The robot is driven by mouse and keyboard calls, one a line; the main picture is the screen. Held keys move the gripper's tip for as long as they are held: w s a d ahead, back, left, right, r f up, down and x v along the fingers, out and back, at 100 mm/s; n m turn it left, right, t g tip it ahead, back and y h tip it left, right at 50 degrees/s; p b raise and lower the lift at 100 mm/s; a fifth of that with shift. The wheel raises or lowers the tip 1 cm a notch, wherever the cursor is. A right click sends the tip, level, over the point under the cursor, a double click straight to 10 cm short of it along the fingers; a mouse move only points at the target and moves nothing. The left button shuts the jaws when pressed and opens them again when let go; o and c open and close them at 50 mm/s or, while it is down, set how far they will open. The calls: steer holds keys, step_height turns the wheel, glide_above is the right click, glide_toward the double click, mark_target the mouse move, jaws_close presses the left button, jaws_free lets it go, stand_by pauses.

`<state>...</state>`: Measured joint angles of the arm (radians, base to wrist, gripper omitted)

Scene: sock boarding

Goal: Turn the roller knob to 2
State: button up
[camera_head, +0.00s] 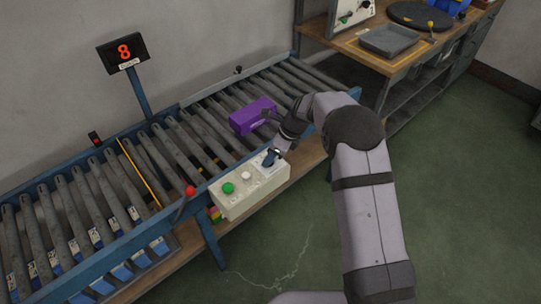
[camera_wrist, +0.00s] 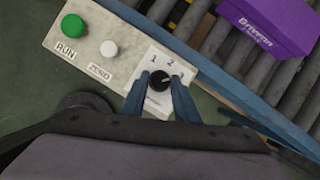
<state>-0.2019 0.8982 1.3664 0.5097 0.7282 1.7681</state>
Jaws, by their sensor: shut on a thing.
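The black roller knob (camera_wrist: 158,82) sits on a white label plate on the control box (camera_wrist: 100,20), with the printed digits 1 and 2 above it. A light pointer mark on the knob seems to point to the upper right; its exact setting is hard to read. My gripper (camera_wrist: 159,79) has one blue finger on each side of the knob and is shut on it. In the head view my gripper (camera_head: 271,156) is at the right end of the control box (camera_head: 225,204) and hides the knob.
A green RUN button (camera_wrist: 73,25) and a white ZERO button (camera_wrist: 109,48) are left of the knob. A purple box (camera_head: 252,116) lies on the roller conveyor (camera_head: 185,140) behind. A display (camera_head: 124,52) reads 8. A red-knobbed lever (camera_head: 190,191) stands left of the control box.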

mark_target(278, 161)
steer(key=n, duration=0.2)
steer(key=n+g+p, duration=0.1)
steer(key=n, duration=0.1)
steer(key=shift+w+g, duration=0.15)
steer(key=shift+g, duration=0.15)
steer(key=shift+w+n+g, duration=0.15)
steer(key=shift+n+g, duration=0.65)
steer(key=shift+n, duration=1.4)
steer(key=o, duration=1.1)
steer(key=shift+c, duration=0.2)
steer(key=shift+r, duration=0.1)
steer(key=b+v, duration=0.1)
steer(key=v, duration=0.6)
